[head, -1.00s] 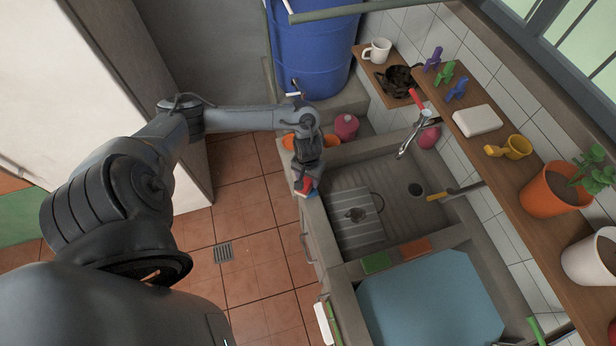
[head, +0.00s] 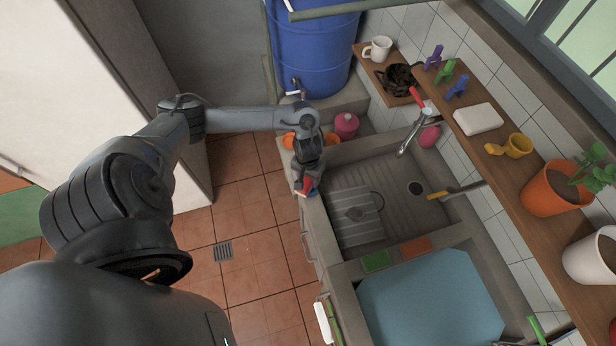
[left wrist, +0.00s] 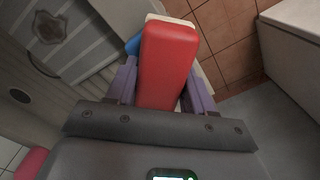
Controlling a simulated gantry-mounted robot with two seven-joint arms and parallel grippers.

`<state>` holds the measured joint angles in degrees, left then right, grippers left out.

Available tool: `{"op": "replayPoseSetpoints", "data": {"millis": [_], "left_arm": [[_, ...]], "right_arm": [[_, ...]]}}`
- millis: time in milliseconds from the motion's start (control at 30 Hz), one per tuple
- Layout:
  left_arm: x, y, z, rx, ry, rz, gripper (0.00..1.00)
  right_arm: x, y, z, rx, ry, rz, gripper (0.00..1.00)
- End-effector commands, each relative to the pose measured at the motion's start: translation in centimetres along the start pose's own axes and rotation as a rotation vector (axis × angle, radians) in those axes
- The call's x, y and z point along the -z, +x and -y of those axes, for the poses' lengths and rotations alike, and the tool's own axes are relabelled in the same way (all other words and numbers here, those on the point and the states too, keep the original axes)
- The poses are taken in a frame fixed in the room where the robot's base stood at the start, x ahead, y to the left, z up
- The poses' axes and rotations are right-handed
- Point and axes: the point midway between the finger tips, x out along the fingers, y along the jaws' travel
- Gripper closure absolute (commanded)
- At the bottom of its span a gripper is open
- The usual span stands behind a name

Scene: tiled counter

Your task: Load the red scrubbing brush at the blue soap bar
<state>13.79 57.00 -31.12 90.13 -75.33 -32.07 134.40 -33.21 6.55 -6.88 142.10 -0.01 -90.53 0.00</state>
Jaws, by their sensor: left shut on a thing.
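The red scrubbing brush (left wrist: 166,62) is between the purple fingers of my left gripper (left wrist: 160,88), which is shut on it. Its pale bristle side shows at the far end. In the head view the brush (head: 304,184) is a small red shape under my left gripper (head: 307,174), at the sink's left rim. A bit of blue, likely the blue soap bar (left wrist: 133,45), shows beside and partly behind the brush in the left wrist view. I cannot tell whether the brush touches it. My right gripper is not in view.
The grey sink basin (head: 395,190) lies right of the gripper, with a ribbed board in it. A pink bottle (head: 346,125) and orange items stand behind the gripper. A blue barrel (head: 312,45) is at the back. Tiled floor lies open at left.

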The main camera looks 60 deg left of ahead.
Motion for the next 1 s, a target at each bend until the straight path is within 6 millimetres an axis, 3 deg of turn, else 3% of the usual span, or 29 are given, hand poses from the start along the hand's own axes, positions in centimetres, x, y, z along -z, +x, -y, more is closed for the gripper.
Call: {"op": "replayPoseSetpoints", "data": {"millis": [1000], "left_arm": [[0.02,0.06,0.02,0.000,-0.001,-0.001,0.72]], "right_arm": [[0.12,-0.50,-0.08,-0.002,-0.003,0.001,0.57]]}}
